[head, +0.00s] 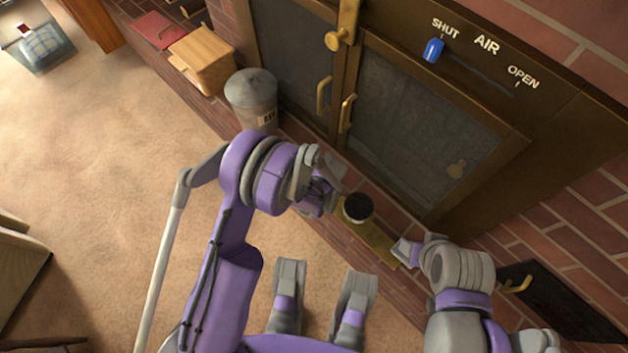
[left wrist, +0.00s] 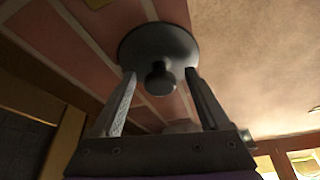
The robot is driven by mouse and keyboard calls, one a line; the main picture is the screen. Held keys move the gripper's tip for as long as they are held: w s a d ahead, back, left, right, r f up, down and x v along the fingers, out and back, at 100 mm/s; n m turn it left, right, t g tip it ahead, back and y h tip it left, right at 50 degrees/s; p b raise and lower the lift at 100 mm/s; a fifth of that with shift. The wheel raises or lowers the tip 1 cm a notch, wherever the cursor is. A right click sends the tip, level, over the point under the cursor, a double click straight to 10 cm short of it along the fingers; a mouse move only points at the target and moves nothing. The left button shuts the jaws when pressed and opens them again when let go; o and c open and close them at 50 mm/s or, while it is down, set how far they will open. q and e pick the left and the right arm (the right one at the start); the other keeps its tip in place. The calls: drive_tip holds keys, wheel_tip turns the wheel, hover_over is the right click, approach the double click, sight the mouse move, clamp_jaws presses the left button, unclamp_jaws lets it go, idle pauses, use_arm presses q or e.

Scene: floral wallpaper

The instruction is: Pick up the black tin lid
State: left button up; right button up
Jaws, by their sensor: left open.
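A small round tin with a black top (head: 357,207) stands on the hearth ledge in front of the stove doors. In the left wrist view a dark round lid with a central knob (left wrist: 158,75) lies just beyond my fingertips. My left gripper (head: 332,188) is just left of the tin in the head view; my arm hides part of it. In the left wrist view its fingers (left wrist: 160,82) are apart, with the knob in the gap and no visible grip on it. My right gripper (head: 403,251) is right of the tin, apart from it; its jaw gap is unclear.
A brass strip (head: 372,246) lies along the brick ledge. A grey ash canister (head: 252,98) stands left, beside a wooden box (head: 203,60) and a red book (head: 157,31). The stove doors (head: 418,130) rise behind. Carpet (head: 110,150) is open at left.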

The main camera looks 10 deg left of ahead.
use_arm(q)
drive_tip(key=shift+c, duration=0.3)
drive_tip(key=shift+r, duration=0.1)
clamp_jaws()
